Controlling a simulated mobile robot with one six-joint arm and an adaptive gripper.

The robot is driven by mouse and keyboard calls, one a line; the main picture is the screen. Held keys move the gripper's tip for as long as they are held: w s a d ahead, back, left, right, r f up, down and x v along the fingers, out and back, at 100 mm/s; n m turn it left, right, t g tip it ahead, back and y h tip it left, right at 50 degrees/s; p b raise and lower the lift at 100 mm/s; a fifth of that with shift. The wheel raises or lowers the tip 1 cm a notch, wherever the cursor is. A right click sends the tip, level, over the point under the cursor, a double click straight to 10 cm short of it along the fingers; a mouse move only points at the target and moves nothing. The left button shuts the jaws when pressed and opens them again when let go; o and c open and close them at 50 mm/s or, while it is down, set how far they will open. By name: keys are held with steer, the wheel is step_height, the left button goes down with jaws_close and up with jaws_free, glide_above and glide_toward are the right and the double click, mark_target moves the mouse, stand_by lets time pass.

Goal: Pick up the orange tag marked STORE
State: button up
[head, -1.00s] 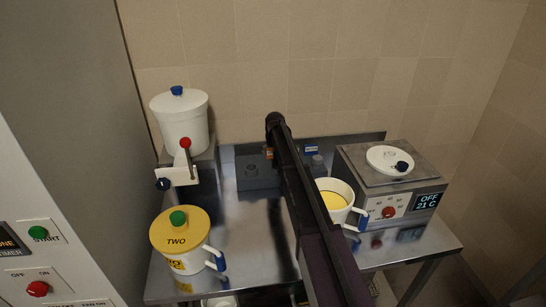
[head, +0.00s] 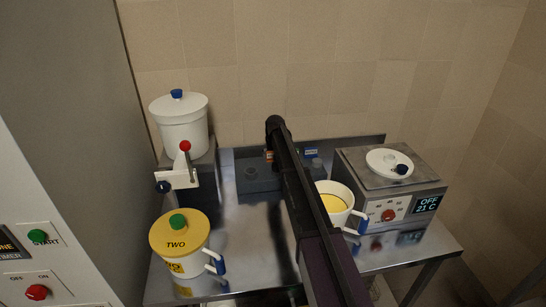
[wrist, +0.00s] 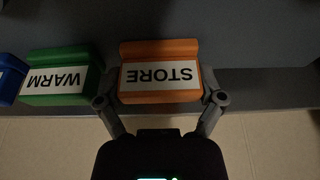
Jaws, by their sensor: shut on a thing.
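The orange tag marked STORE (wrist: 160,52) is in the middle of the wrist view, its white label reading upside down. My gripper (wrist: 160,98) has one finger at each side of the tag's near end and is shut on it. The tag is level with the green tag beside it; I cannot tell whether it is clear of the grey surface behind. In the head view only a small orange patch (head: 268,156) shows beside my arm, which hides the gripper.
A green WARM tag (wrist: 62,78) is close on the left, with a blue tag (wrist: 9,78) beyond. The steel table (head: 255,235) carries a yellow-lidded pot TWO (head: 180,250), a white mug (head: 338,203) and a heater box (head: 395,190).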

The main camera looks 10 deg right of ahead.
steer(key=shift+r, duration=0.1)
step_height(320, 180, up, 10)
steer(key=p, duration=1)
